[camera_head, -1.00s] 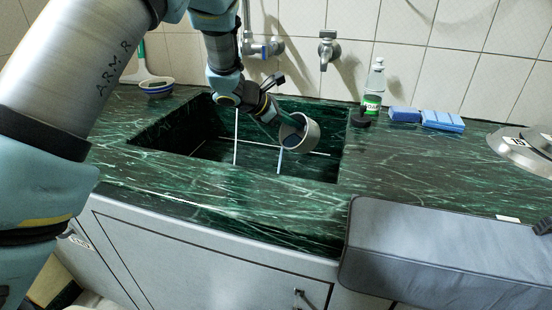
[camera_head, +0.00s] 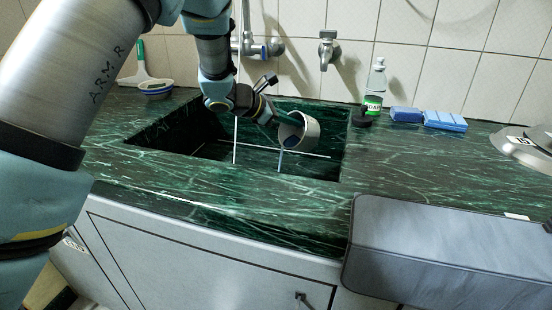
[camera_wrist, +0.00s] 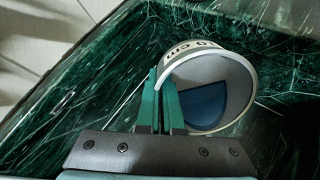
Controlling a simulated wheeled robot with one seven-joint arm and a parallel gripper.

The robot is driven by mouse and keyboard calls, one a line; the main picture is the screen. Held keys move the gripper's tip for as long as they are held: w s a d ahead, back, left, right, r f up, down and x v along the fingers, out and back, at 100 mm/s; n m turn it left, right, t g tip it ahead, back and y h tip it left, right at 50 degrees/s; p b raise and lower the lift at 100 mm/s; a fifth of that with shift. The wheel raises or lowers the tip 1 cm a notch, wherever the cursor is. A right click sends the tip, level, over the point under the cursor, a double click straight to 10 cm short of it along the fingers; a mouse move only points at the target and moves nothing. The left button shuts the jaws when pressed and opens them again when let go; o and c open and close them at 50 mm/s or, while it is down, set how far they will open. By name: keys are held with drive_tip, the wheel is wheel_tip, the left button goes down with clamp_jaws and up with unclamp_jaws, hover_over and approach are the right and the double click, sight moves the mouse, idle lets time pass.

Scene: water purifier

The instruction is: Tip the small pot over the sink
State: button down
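I cannot tell whether that patch is liquid. My gripper (camera_head: 281,121) is shut on the pot's wall at the rim. Its green fingers (camera_wrist: 163,85) lie close together there in the wrist view. The part of the wall between the fingers is hidden.
A green-labelled bottle (camera_head: 374,88), blue sponges (camera_head: 440,120) and a dark round object (camera_head: 361,118) stand right of the sink. Taps (camera_head: 328,50) are on the wall behind. A small bowl (camera_head: 156,88) sits left. A grey box-like thing (camera_head: 450,240) is at front right.

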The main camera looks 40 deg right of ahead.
sight(283, 130)
drive_tip(key=shift+a+r+h+b, duration=0.45)
drive_tip(key=shift+h+b, duration=0.65)
drive_tip(key=shift+b, duration=0.8)
drive_tip(key=shift+w+a+r+g+h+b, duration=0.15)
drive_tip(key=shift+a+h+b, duration=0.35)
drive_tip(key=shift+b, duration=1.1)
drive_tip(key=shift+w+a+r+g+h+b, duration=0.15)
drive_tip(key=shift+a+h+b, duration=0.35)
drive_tip(key=shift+b, duration=1.1)
drive_tip(key=shift+a+r+h+b, duration=0.45)
drive_tip(key=shift+r+h+b, duration=0.25)
drive_tip(key=shift+b, duration=1.15)
